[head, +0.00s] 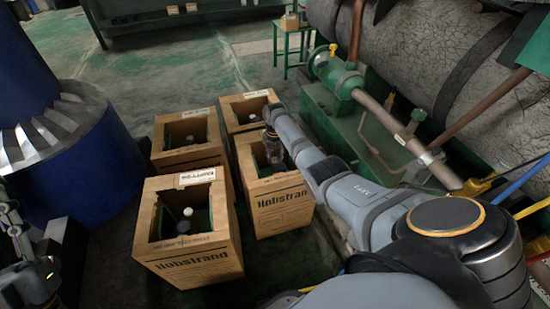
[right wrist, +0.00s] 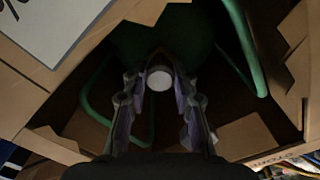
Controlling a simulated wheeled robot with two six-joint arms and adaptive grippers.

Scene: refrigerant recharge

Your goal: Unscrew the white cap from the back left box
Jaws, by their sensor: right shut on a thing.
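The back left box (head: 168,156) is open-topped cardboard, and a white cap (head: 190,139) shows inside it. My right gripper (head: 273,152) is not at that box; it reaches down into the front right box (head: 282,209). In the right wrist view its two fingers are closed around a round white cap (right wrist: 160,78), in front of a dark green cylinder (right wrist: 158,35). The gripper hides most of this cap in the head view. My left gripper (head: 38,283) is partly seen at the lower left edge, away from the boxes; its fingers are unclear.
The front left box (head: 190,265) holds a white cap (head: 187,212). The back right box (head: 228,112) also stands open. A blue drum (head: 85,150) stands left, and green machinery (head: 325,110) with pipes stands right.

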